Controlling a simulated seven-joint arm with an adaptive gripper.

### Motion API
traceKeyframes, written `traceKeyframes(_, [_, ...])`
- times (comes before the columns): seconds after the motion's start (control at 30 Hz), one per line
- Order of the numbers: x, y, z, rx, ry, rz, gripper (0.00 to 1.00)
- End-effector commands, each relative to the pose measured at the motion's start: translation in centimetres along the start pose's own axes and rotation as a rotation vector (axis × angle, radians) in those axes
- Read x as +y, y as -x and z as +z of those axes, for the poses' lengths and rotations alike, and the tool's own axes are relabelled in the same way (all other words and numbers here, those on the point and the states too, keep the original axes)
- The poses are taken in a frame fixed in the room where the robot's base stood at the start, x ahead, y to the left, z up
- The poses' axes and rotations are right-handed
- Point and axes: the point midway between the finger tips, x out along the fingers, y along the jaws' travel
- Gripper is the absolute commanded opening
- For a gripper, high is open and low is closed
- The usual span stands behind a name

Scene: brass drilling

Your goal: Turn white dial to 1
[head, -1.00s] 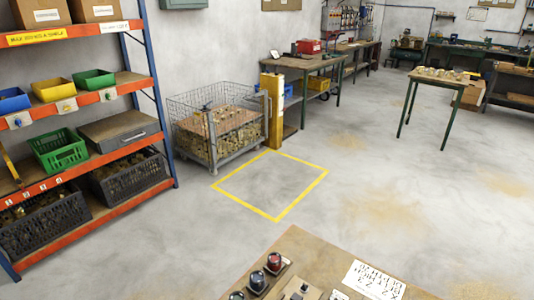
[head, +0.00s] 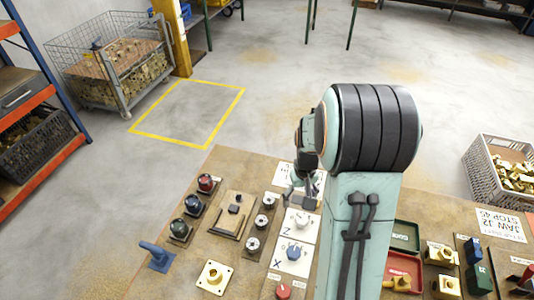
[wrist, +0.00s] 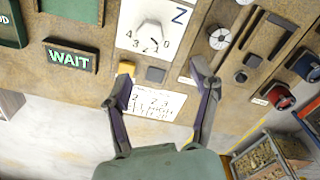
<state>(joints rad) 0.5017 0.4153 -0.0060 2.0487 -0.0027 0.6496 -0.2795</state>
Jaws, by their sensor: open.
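The white dial (head: 301,221) sits on a white plate marked Z on the bench panel. In the wrist view the white dial (wrist: 150,36) is at the top middle, with small numbers around its lower side. Its exact setting is too small to read surely. My gripper (head: 303,192) is above the panel near the far edge of the Z plate, partly hidden by my arm in the head view.
A blue dial (head: 293,253) on an X plate and a red knob (head: 283,290) are nearby. Dark, red and green knobs (head: 206,183) stand to the left. A lit WAIT sign (wrist: 71,58) is left of the dial. A printed card (wrist: 150,105) lies by the bench edge.

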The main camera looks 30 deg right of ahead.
Motion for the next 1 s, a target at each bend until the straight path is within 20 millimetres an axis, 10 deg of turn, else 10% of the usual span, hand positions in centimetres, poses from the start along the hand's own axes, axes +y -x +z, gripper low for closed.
traceKeyframes(0.5, [1.0, -7.0, 1.1, -0.03, -0.037, -0.008, 0.61])
traceKeyframes(0.83, [0.9, -7.7, 1.0, -0.027, -0.036, -0.007, 0.61])
traceKeyframes(1.0, [0.9, -7.6, 1.0, -0.027, -0.036, -0.007, 0.14])
